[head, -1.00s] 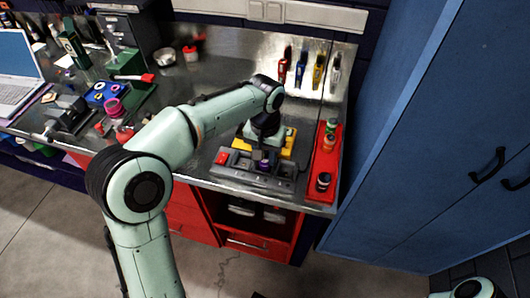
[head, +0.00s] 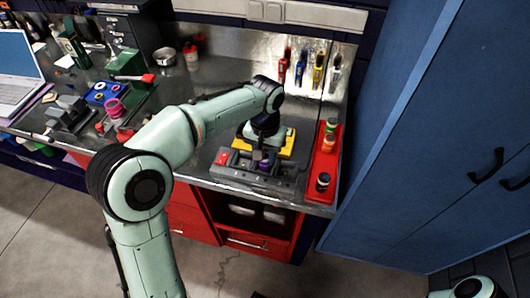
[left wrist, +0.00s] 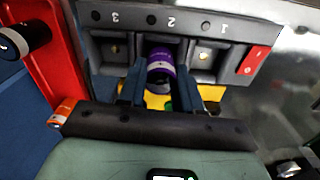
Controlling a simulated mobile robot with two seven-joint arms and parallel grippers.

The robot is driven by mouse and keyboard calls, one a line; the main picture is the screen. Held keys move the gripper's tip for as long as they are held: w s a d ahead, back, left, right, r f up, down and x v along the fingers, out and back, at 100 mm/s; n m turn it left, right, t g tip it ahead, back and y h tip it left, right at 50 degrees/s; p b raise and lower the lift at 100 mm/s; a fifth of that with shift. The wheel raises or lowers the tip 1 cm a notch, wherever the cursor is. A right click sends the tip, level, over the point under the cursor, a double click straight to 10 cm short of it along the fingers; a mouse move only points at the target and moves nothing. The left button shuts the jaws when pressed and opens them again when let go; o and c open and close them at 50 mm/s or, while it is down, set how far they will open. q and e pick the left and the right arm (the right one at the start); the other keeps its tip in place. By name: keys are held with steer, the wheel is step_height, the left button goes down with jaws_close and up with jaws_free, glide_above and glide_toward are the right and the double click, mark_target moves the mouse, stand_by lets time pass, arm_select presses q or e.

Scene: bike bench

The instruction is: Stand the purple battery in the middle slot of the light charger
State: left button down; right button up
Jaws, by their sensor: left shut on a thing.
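The purple battery (left wrist: 160,68) is between the two fingers of my left gripper (left wrist: 161,88) in the left wrist view, and the gripper is shut on it. It is at the middle slot, marked 2, of the grey charger (left wrist: 100,48). Slots 1 and 3 look empty. The battery's lower end is hidden, so I cannot tell how deep it sits. In the head view the battery (head: 265,162) looks upright at the charger (head: 240,174), with my left gripper (head: 264,152) just behind it. My right gripper is out of view.
A red tray (head: 318,198) to the right holds a green battery (head: 331,126), an orange one (head: 328,143) and a black one (head: 323,182). A yellow object (head: 289,143) lies close behind the charger. A blue cabinet (head: 420,120) stands right of the bench.

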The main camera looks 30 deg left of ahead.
arm_select(q)
steer(key=shift+f+b, duration=0.35)
steer(key=shift+f, duration=0.25)
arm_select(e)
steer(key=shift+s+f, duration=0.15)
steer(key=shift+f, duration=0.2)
arm_select(q)
steer(key=c, duration=1)
jaws_free()
steer(key=shift+c, duration=0.2)
steer(key=shift+r+p, duration=2)
steer(key=shift+r, duration=1)
steer(key=shift+r+p, duration=1.45)
steer(key=shift+r, duration=1.15)
steer(key=shift+f, duration=0.1)
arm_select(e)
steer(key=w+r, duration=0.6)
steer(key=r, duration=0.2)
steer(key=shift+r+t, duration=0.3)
arm_select(q)
steer(key=shift+s, duration=0.1)
